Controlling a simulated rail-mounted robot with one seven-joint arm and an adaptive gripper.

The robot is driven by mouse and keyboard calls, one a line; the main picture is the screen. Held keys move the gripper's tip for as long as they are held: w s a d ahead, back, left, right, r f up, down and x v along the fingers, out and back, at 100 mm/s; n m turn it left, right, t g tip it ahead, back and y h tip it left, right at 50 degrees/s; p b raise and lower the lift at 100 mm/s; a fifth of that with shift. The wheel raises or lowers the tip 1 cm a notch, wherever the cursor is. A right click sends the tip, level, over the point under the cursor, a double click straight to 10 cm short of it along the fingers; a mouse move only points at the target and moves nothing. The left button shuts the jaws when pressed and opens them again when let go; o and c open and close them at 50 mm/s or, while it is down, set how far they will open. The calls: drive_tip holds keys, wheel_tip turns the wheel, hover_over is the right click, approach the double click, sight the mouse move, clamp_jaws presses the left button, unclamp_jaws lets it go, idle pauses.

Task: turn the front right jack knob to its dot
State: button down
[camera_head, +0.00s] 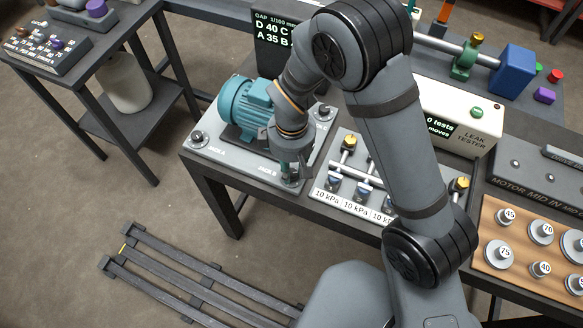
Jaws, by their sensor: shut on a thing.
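My gripper (289,166) points down at the front right corner of the grey motor base plate (232,160). It is shut on the front right jack knob (291,180), a dark, small knob mostly hidden by the fingers. The label by it seems to read JACK B. Its dot cannot be made out. The teal motor (246,107) stands on the plate, behind and left of my gripper. The front left jack knob (197,139) and the back right jack knob (324,113) show at their corners.
A dark gap display (272,42) behind the plate shows D 40 and A 35; my arm hides the B and C values. A leak tester (474,121) and a weight board (520,238) are farther right.

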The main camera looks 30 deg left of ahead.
sight(292, 173)
drive_tip(key=shift+s+d, duration=0.1)
drive_tip(key=shift+d, duration=0.05)
drive_tip(key=c, duration=1.5)
unclamp_jaws()
drive_tip(key=shift+o, duration=0.2)
wheel_tip(292, 173, up, 12)
drive_tip(key=shift+f, duration=0.1)
wheel_tip(292, 173, down, 12)
drive_tip(key=shift+r, duration=0.1)
